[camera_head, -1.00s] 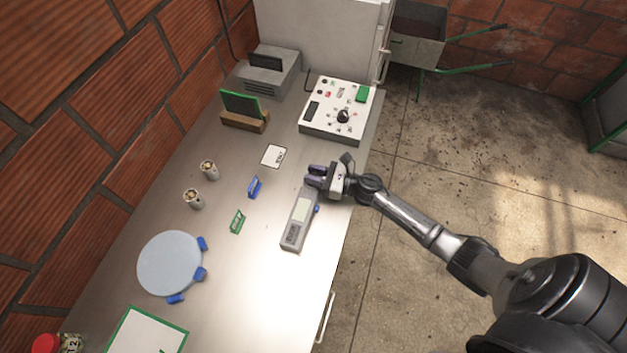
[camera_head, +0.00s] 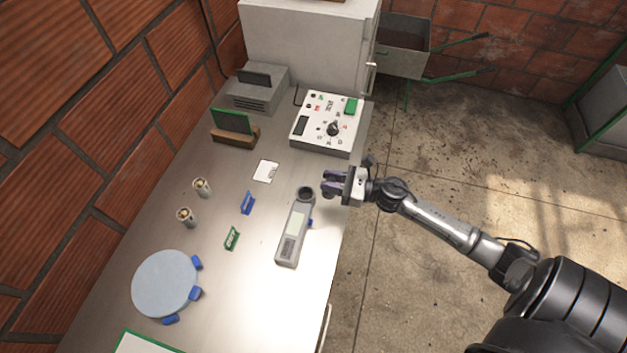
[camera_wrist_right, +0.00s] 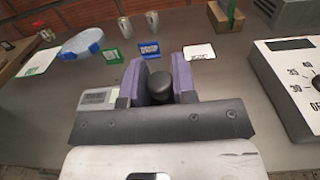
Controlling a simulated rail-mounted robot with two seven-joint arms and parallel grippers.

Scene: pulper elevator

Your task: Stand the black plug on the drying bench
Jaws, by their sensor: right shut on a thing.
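The black plug (camera_wrist_right: 160,86) shows in the right wrist view as a dark rounded piece between the purple fingers. My right gripper (camera_head: 328,186) is shut on it, above the right edge of the steel bench (camera_head: 262,318), near the upper end of a grey handheld meter (camera_head: 293,235). The gripper and meter are apart. The meter lies on the bench with a dark round opening (camera_head: 306,192) at its upper end. In the head view the fingers hide most of the plug. My left gripper is not in view.
A white control box (camera_head: 325,125) with a dial stands beyond the gripper. Bare steel shows between the meter and tags.

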